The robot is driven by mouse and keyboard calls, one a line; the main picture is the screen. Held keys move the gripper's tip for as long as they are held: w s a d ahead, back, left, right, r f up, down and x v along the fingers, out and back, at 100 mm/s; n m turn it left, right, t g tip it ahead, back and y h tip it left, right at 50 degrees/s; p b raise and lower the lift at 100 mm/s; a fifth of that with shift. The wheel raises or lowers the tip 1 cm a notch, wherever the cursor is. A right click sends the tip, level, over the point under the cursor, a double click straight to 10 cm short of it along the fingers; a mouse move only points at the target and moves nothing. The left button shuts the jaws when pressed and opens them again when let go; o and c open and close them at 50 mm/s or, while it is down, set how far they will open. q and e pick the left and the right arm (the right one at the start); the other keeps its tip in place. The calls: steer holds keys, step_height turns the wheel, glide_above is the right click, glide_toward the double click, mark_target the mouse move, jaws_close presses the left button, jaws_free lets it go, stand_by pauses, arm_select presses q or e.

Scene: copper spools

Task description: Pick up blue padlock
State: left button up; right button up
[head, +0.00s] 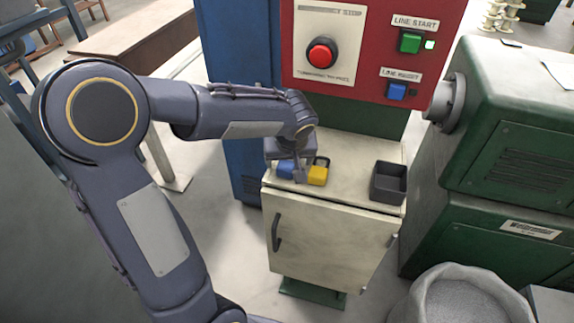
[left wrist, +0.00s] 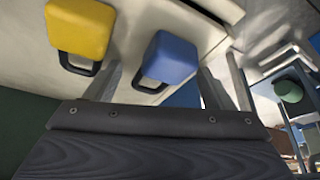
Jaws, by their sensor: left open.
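The blue padlock (head: 284,169) lies on the cream top of a small cabinet, partly hidden by my left gripper (head: 290,172) in the head view. In the left wrist view the blue padlock (left wrist: 171,58) shows its block-shaped body and dark shackle, and it appears between the two fingers of my open left gripper (left wrist: 167,82). I cannot tell whether a finger touches it. A yellow padlock (head: 317,176) lies close to its right in the head view. It also shows in the left wrist view (left wrist: 79,28), outside the fingers. My right gripper is not in view.
A dark open bin (head: 388,183) stands at the right of the cabinet top (head: 345,155). A red panel (head: 370,75) with buttons rises behind. A green machine (head: 510,130) stands to the right. The cabinet top between the yellow padlock and the bin is clear.

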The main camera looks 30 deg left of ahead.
arm_select(q)
steer(key=c, duration=1.4)
steer(key=shift+o, duration=0.2)
steer(key=shift+r, duration=0.15)
steer(key=shift+r, duration=0.25)
steer(key=r+p, duration=0.2)
steer(key=r, duration=0.1)
steer(key=shift+s+r+p, duration=0.2)
steer(key=shift+r+p, duration=0.1)
steer(key=shift+p, duration=0.05)
steer(key=s+d+r+p, duration=0.1)
steer(key=s+r, duration=0.3)
steer(key=s, duration=0.2)
steer(key=s+d+r+p, duration=0.1)
steer(key=s+r+p, duration=0.1)
steer(key=s+r, duration=0.2)
steer(key=s, duration=0.3)
steer(key=shift+s+d+r, duration=0.15)
steer(key=shift+r, duration=0.15)
